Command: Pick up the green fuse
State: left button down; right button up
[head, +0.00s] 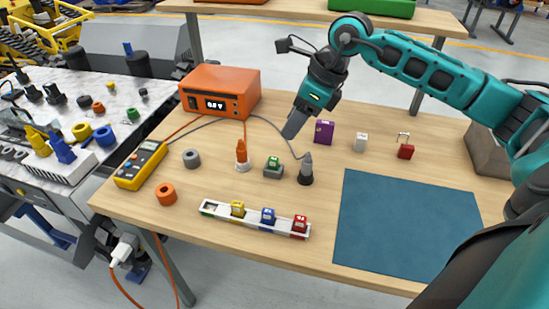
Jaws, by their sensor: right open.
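The green fuse (273,161) sits upright in a small grey holder (274,171) in the middle of the wooden table. My right gripper (294,124) reaches in from the right, with its fingers pointing down and left. It appears above and behind the green fuse, apart from it and empty. A white fuse rail (255,221) near the front holds a yellow fuse (237,208), a blue fuse (268,215) and a red fuse (300,224). The slot at its left end is empty. My left gripper is not in view.
An orange probe (242,154) and a dark grey probe (306,168) stand either side of the green fuse. Cables run from the orange power supply (222,88). A yellow multimeter (141,166) lies left. A blue mat (405,226) is bare at right. A purple box (324,133) stands behind.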

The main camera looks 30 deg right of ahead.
send_over(274, 158)
jog(key=s+d, duration=0.2)
notch_tip(274, 158, down, 7)
jog(key=shift+h, duration=0.3)
jog(key=x, duration=0.5)
jog(key=shift+a, duration=0.3)
jog(key=shift+r, duration=0.1)
grip_shut()
